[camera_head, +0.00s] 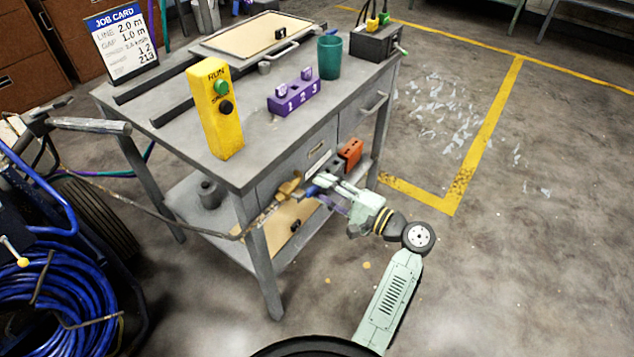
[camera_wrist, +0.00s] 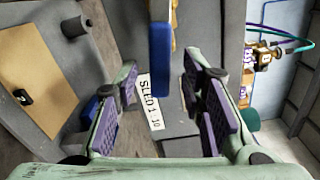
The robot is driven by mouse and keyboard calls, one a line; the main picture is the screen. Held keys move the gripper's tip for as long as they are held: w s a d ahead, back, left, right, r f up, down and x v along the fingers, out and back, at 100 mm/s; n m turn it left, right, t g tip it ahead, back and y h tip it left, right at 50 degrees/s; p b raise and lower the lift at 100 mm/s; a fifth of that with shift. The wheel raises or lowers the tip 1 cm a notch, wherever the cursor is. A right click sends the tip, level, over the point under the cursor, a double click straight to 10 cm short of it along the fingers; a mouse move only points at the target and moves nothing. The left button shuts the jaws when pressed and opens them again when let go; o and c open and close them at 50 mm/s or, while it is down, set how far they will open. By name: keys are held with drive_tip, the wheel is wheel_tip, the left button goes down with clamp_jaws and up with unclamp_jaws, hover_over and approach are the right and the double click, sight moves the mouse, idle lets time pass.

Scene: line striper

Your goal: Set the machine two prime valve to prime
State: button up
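A blue lever (camera_wrist: 160,60) hangs between my gripper's fingers in the wrist view, with a gap on either side. Brass-coloured parts (camera_wrist: 177,25) show behind its upper end. In the head view, a brass-coloured valve (camera_head: 289,188) sits at the end of a thin pipe by the grey bench's front, just left of my gripper (camera_head: 318,190). My gripper is open, with purple pads on both fingers. A second brass valve (camera_wrist: 262,54) with purple and teal hoses shows at the right of the wrist view. I cannot tell which valve belongs to machine two.
The grey bench (camera_head: 180,160) carries a yellow run box (camera_head: 214,115), a purple numbered block (camera_head: 293,96) and a teal cup (camera_head: 329,57). A label (camera_wrist: 150,102) reads "SLED 1 10". A blue hose coil (camera_head: 60,290) is at left.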

drive_tip(key=shift+x, duration=1.25)
drive_tip(key=shift+c, duration=0.4)
clamp_jaws()
